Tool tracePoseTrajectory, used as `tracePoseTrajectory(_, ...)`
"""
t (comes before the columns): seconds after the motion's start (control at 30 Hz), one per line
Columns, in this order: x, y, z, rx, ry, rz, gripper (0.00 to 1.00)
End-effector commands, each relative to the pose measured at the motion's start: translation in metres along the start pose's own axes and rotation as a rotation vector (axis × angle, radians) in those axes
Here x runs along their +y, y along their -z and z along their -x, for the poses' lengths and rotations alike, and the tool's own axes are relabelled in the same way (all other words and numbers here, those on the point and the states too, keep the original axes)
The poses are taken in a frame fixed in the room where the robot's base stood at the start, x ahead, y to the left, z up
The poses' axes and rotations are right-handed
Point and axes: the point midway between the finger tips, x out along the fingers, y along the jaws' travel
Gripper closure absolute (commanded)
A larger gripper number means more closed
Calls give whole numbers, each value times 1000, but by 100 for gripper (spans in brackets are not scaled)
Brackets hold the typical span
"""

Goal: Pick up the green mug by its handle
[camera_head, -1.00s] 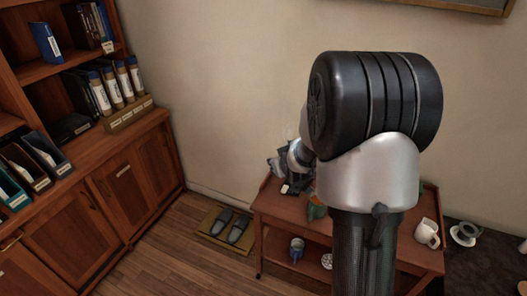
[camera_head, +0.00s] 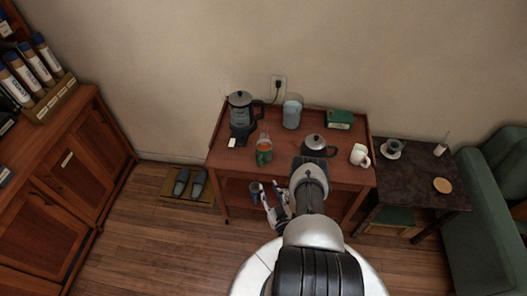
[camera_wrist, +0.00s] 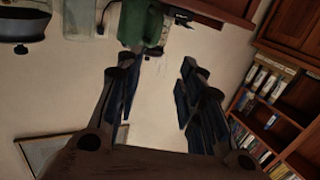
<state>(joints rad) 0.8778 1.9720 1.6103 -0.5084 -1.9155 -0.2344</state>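In the wrist view, which is upside down, the green mug (camera_wrist: 140,22) is at the top, beyond the fingertips. My gripper (camera_wrist: 158,85) is open there, with nothing between its fingers. I cannot tell the mug's handle clearly.
A dark side table (camera_head: 420,180) stands right. Slippers (camera_head: 190,184) lie on the floor left.

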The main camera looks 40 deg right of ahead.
Motion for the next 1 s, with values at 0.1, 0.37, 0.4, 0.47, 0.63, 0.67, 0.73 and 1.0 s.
tracePoseTrajectory(0.1, -2, -4, 25, 31, -27, -20, 65)
tracePoseTrajectory(0.37, -3, -8, 3, 50, -33, -23, 65)
tracePoseTrajectory(0.4, -2, -9, 2, 48, -34, -24, 65)
tracePoseTrajectory(0.47, -2, -10, -3, 47, -34, -25, 65)
tracePoseTrajectory(0.63, -2, -8, -16, 47, -34, -25, 65)
tracePoseTrajectory(0.67, -2, -8, -18, 47, -34, -26, 65)
tracePoseTrajectory(0.73, -1, -7, -31, 50, -34, -23, 65)
tracePoseTrajectory(1.0, 1, -1, -78, 48, -35, -24, 65)
